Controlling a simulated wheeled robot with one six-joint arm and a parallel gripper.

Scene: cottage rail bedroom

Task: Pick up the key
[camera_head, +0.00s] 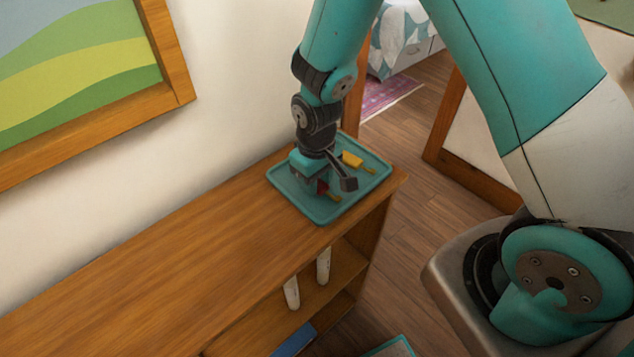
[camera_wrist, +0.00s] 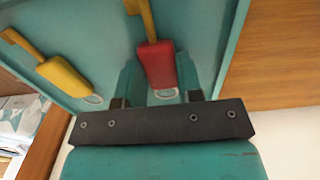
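Two keys lie in a teal tray (camera_head: 322,217). One has a red head (camera_head: 321,187) and a yellow shaft; it also shows in the wrist view (camera_wrist: 158,63). The other has a yellow head (camera_head: 352,159) and shaft, and appears at the left in the wrist view (camera_wrist: 63,76). My gripper (camera_head: 322,184) points down into the tray at the red-headed key. In the wrist view its two fingers (camera_wrist: 157,85) stand apart on either side of the red head, with gaps visible. Whether they touch the tray floor cannot be told.
The tray sits at the far right end of a wooden shelf top (camera_head: 180,250), close to the wall. The rest of the top is clear. A framed picture (camera_head: 90,80) hangs at left. White objects (camera_head: 323,265) stand on the shelf below.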

